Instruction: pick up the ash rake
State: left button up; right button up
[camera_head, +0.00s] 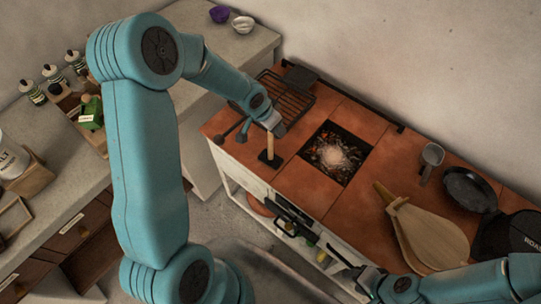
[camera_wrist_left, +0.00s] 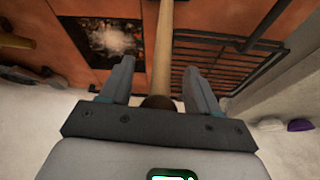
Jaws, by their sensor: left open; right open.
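The ash rake (camera_head: 269,146) has a pale wooden handle and a dark flat head, and it is at the left part of the terracotta-tiled stove top, left of the ember pit. My left gripper (camera_head: 274,124) is over the upper end of its handle. In the left wrist view the handle (camera_wrist_left: 163,45) runs between the two open fingers of my left gripper (camera_wrist_left: 158,72), its dark end close to the palm. The rake's head is out of that view. My right gripper (camera_head: 347,266) is open and empty in front of the stove's front edge, away from the rake.
The ember pit (camera_head: 336,153) glows right of the rake. A black wire rack (camera_head: 286,97) lies behind it, close to my left gripper. Bellows (camera_head: 430,235), a grey mug (camera_head: 432,155) and a black pan (camera_head: 469,188) stand to the right. A counter (camera_head: 40,215) is at left.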

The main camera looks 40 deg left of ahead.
pick_arm(q)
jog(key=shift+d, duration=0.1)
jog(key=shift+s, duration=0.1)
jog(key=c, duration=1)
jog(key=shift+r, duration=0.15)
